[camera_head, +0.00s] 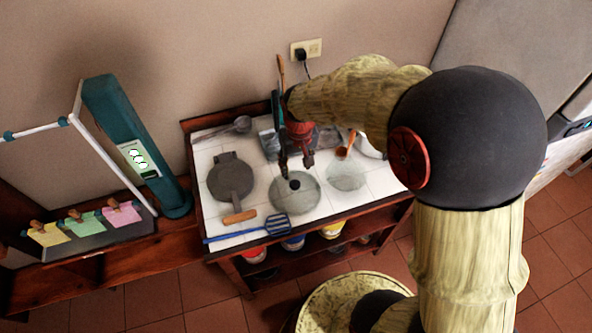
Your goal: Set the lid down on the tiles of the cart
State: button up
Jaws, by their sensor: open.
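The lid (289,200) is a round, greyish see-through disc with a dark knob at its middle. It appears to lie flat on the white tiles of the cart (205,160), near the front edge, right of a dark grey round press. My gripper (296,164) is open with its fingers pointing down. In this view its tips show just behind and above the knob, and I cannot tell the exact gap. My arm hides part of the cart's back right.
A pale round glass piece (346,176) lies right of the lid. The grey press (230,178), a blue spatula (278,224) and a ladle (240,125) are also on the tiles. An orange-handled utensil (346,146) is close to my gripper. A teal post (130,140) stands at left.

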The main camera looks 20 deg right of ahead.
jog(key=s+r+t, duration=0.2)
jog(key=s+r, duration=0.3)
jog(key=r, duration=0.6)
jog(key=s+r+t, duration=0.2)
jog(key=s+r, duration=0.7)
jog(key=s, duration=0.6)
jog(key=shift+d+r, duration=0.15)
jog(key=shift+d, duration=0.3)
notch_tip(320, 180, down, 5)
jog(key=b, duration=0.5)
jog(key=shift+w, duration=0.1)
